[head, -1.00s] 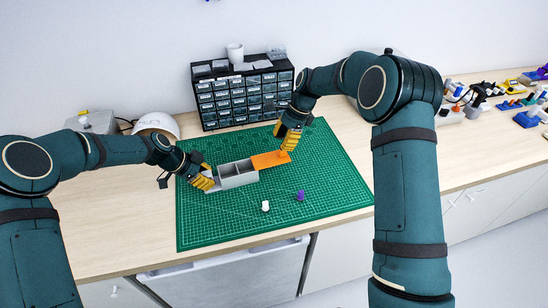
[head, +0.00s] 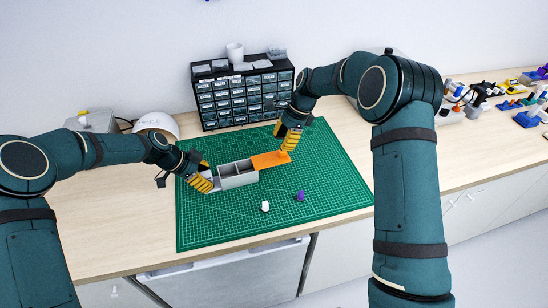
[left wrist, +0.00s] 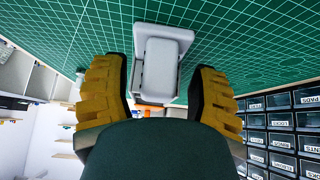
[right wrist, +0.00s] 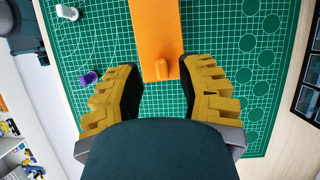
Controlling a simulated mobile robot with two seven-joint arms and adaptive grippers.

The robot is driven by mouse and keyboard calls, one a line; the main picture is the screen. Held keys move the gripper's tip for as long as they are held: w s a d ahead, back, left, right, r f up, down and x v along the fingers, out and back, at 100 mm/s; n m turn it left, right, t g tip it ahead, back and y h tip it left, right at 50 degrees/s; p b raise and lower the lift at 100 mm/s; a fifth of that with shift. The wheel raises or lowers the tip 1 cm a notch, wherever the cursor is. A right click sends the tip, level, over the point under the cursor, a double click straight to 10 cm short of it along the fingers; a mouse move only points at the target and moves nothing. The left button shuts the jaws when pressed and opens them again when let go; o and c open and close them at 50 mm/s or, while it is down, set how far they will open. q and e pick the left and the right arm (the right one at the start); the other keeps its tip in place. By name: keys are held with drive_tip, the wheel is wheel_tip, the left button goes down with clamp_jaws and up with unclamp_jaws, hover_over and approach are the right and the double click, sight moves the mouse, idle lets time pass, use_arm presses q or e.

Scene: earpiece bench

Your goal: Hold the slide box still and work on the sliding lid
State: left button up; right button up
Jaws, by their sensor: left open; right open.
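The grey slide box (head: 238,181) lies on the green mat, its compartments exposed from above. The orange sliding lid (head: 273,160) extends from the box's right end, so it is mostly slid out. My left gripper (head: 207,184) is at the box's left end. In the left wrist view its open fingers (left wrist: 160,72) stand on both sides of the box's grey end (left wrist: 163,50), with gaps visible. My right gripper (head: 287,143) is over the lid's far end. In the right wrist view its open fingers (right wrist: 160,78) flank the lid's small orange knob (right wrist: 161,68), apart from it.
A white earpiece (head: 265,206) and a purple one (head: 300,196) stand on the cutting mat (head: 215,228) in front of the box. A black drawer cabinet (head: 243,97) stands behind the mat. The mat's front part is mostly free.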

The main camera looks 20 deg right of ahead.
use_arm(q)
drive_tip(key=v, duration=1.1)
